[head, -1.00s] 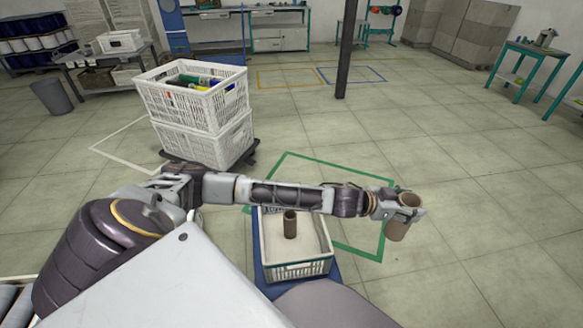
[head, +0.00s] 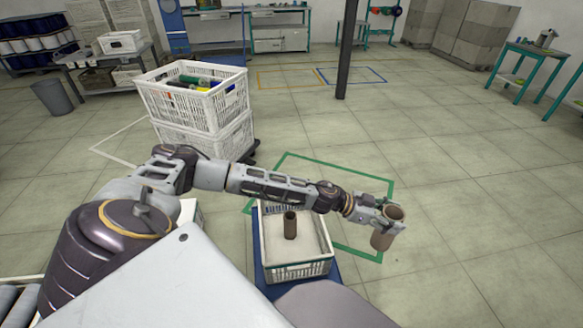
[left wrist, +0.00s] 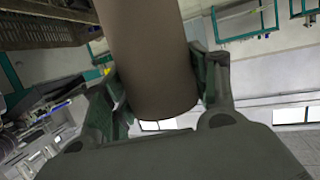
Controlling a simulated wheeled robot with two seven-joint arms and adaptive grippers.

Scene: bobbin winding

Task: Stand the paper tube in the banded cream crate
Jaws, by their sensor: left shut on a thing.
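The brown paper tube (head: 383,240) is in my left gripper (head: 381,218), right of the crate in the head view. The gripper is shut on it, and the tube is tilted slightly. The tube (left wrist: 150,60) also shows between the fingers in the left wrist view. The cream crate with a dark green band (head: 296,270) stands below and left of the gripper. Another brown tube (head: 290,226) stands upright inside it. My left forearm hides part of the crate's far rim. My right gripper is not in view.
The crate rests on a blue base (head: 262,283), inside a green floor outline (head: 325,163). Stacked white crates (head: 190,105) with coloured bobbins stand at the upper left. A dark post (head: 347,50) rises at the back. The floor to the right is clear.

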